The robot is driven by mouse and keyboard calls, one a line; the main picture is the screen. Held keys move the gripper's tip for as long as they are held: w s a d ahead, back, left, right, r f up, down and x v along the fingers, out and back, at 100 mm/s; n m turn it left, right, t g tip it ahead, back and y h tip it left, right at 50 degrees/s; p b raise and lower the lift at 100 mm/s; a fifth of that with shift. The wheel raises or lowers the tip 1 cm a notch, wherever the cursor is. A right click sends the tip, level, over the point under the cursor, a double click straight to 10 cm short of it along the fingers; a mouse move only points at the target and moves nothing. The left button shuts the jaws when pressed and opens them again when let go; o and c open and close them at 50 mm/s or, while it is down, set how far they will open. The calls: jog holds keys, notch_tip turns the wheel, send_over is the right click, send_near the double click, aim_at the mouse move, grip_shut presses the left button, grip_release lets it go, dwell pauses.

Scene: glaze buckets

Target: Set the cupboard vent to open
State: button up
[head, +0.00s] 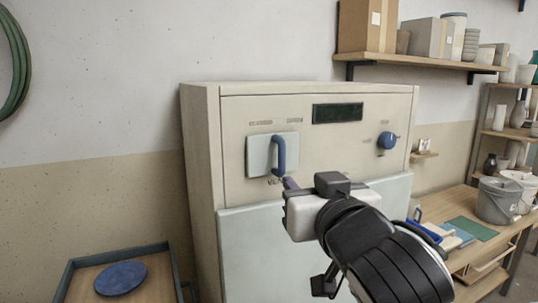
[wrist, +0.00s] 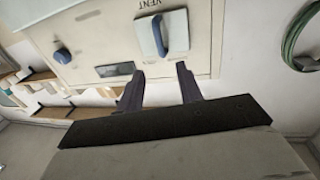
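The cupboard (head: 203,150) is a cream cabinet with a control panel. Its vent control is a pale square plate (head: 259,157) with a blue upright handle (head: 279,153) on the plate's right side. Two small labels above it are too small to read; a "VENT" label below is partly covered by my gripper. In the wrist view, the handle (wrist: 158,35) and "VENT" label show upside down, beyond my fingertips. My gripper (wrist: 158,75) is open and empty, its two dark fingers spread apart. In the head view my gripper (head: 291,184) is just below the handle, apparently not touching it.
A blue knob (head: 387,140) and a dark display (head: 338,113) share the panel. A tray with a blue disc (head: 121,278) is at lower left. A workbench with buckets (head: 497,200) stands at right, below a loaded wall shelf (head: 420,62).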

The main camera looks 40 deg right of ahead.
aim_at(283, 158)
jog(key=p+x, duration=0.3)
jog(key=x, duration=1)
jog(key=shift+w+d+p, duration=0.15)
jog(key=shift+w+p, duration=0.05)
jog(key=shift+p, duration=0.15)
grip_shut()
